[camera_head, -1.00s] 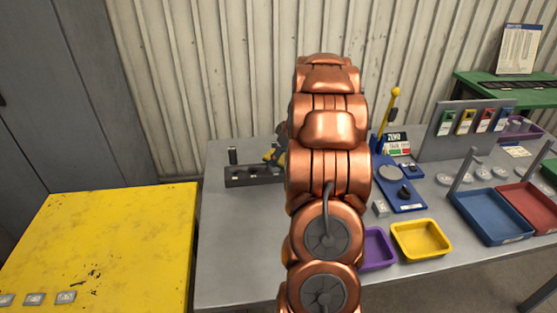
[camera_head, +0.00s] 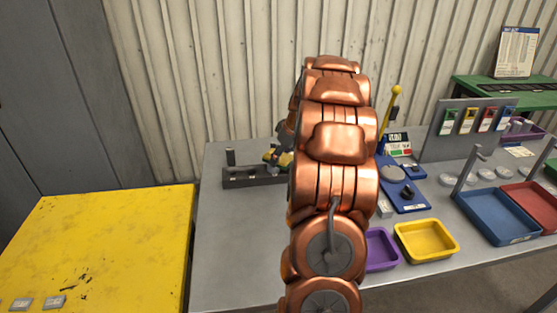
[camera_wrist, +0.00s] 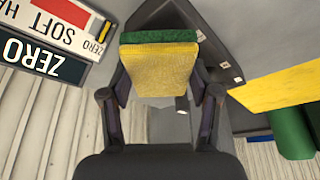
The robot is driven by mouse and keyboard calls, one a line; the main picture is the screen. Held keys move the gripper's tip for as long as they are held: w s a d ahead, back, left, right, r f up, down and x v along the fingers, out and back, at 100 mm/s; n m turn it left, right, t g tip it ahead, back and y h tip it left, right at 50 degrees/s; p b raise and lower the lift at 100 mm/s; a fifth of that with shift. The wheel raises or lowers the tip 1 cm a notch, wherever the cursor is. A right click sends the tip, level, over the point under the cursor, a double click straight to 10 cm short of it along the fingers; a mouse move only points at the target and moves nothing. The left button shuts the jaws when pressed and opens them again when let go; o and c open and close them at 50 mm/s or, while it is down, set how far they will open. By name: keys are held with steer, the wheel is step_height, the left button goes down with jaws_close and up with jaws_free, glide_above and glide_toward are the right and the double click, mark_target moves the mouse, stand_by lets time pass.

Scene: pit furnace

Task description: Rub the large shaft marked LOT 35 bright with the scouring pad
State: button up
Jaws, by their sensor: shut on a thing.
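The scouring pad (camera_wrist: 160,65), yellow with a green face, is held between the two fingers of my gripper (camera_wrist: 160,95) in the wrist view. In the head view, my arm hides most of the gripper, and a bit of the yellow pad (camera_head: 280,159) shows beside the arm. A dark rack (camera_head: 250,179) lies on the grey bench, close by the pad. A dark upright shaft (camera_head: 230,157) stands at the rack's left end. The rack, with small labels, also shows behind the pad in the wrist view (camera_wrist: 222,70). I cannot read LOT 35 on any shaft.
A yellow table (camera_head: 110,235) stands at left. On the bench at right are a blue stand with a yellow lever (camera_head: 390,110), a ZERO sign (camera_head: 399,140), a purple tray (camera_head: 382,262), a yellow tray (camera_head: 427,255) and a blue tray (camera_head: 497,222). The bench's front left is clear.

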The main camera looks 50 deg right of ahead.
steer(key=shift+w+r, duration=0.1)
steer(key=shift+r, duration=3.85)
